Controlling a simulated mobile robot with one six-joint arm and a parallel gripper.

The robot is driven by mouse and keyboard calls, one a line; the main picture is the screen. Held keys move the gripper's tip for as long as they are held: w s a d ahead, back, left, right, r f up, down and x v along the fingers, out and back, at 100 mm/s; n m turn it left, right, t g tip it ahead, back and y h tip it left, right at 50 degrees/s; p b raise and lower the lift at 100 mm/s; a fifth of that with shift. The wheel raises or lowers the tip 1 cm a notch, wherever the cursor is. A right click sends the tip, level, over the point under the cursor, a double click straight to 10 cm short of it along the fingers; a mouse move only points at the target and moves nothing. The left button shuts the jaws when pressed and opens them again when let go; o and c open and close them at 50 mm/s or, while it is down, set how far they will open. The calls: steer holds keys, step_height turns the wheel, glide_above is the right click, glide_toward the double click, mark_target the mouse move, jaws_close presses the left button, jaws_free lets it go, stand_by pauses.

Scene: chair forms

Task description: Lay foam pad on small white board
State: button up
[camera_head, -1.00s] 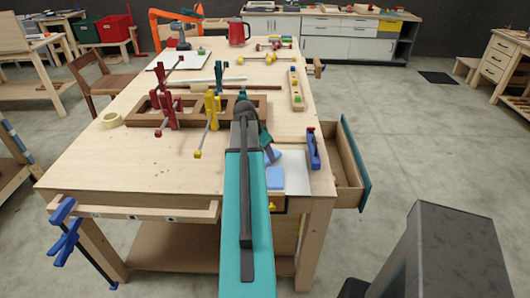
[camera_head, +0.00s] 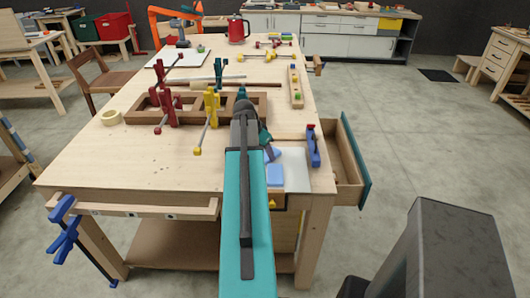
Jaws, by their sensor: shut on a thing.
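The small white board (camera_head: 298,167) lies at the right front corner of the workbench. A light blue foam pad (camera_head: 275,175) shows over the board's left part; I cannot tell whether it touches the board. My gripper (camera_head: 271,155) is just behind and above the pad, mostly hidden by my own teal arm. It is shut on the pad, though the contact between the fingers and the pad is hard to see. The pad's left side is hidden behind my arm.
A blue tool (camera_head: 313,147) with a red knob stands along the board's right side. An open drawer (camera_head: 350,165) sticks out right of the bench. A brown wooden frame (camera_head: 190,107) with red and yellow clamps lies left of my arm. The bench's left front (camera_head: 110,170) is clear.

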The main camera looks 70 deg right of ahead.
steer(key=o, duration=1.1)
steer(key=shift+r, duration=0.15)
steer(key=b+v, duration=0.3)
steer(key=v, duration=1)
steer(key=shift+r, duration=0.2)
steer(key=shift+a, duration=0.1)
